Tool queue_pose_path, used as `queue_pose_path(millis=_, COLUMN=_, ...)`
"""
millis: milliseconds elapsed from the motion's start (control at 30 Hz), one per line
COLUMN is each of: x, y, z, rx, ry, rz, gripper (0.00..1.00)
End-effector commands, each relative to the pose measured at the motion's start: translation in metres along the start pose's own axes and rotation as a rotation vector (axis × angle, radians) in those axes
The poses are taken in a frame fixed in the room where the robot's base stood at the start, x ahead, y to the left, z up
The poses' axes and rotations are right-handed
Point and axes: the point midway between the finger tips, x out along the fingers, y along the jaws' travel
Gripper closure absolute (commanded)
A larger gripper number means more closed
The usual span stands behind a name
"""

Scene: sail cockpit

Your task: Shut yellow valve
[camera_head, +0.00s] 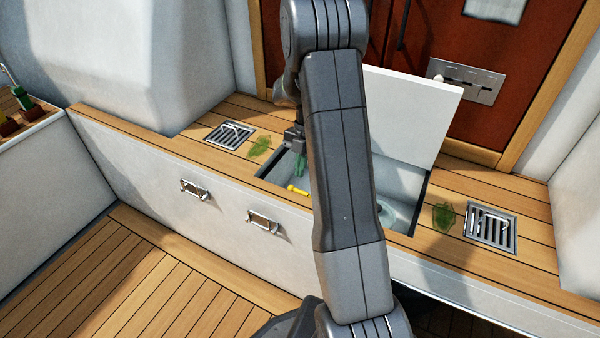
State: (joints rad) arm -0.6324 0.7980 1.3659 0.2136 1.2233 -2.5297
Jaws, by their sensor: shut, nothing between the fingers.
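A yellow valve handle (297,190) shows inside an open locker (408,190) sunk in the teak bench. Only a short piece of it is visible; my arm hides what lies to its right. My gripper (300,168) has greenish fingers and points down into the locker opening, just above the yellow handle in the picture. The fingers are shut and hold nothing. I cannot tell whether they touch the handle.
A white lid (415,112) stands raised behind the locker. Metal drain grates (230,135) and (491,228) and green leaves (260,147) lie on the bench. Two latches (195,190) are on its front face. The teak floor (150,275) is clear at left.

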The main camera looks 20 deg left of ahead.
Motion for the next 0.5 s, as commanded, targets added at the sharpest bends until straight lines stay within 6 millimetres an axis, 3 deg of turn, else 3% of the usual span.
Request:
queue_pose_path(millis=33, x=0.015, y=0.000, z=0.001, rx=0.000, ry=0.003, rz=-0.003, gripper=1.00)
queue_pose_path(millis=200, x=0.047, y=0.000, z=0.001, rx=0.000, ry=0.003, rz=-0.002, gripper=1.00)
queue_pose_path(millis=500, x=0.076, y=0.000, z=0.000, rx=0.001, ry=0.001, rz=0.000, gripper=1.00)
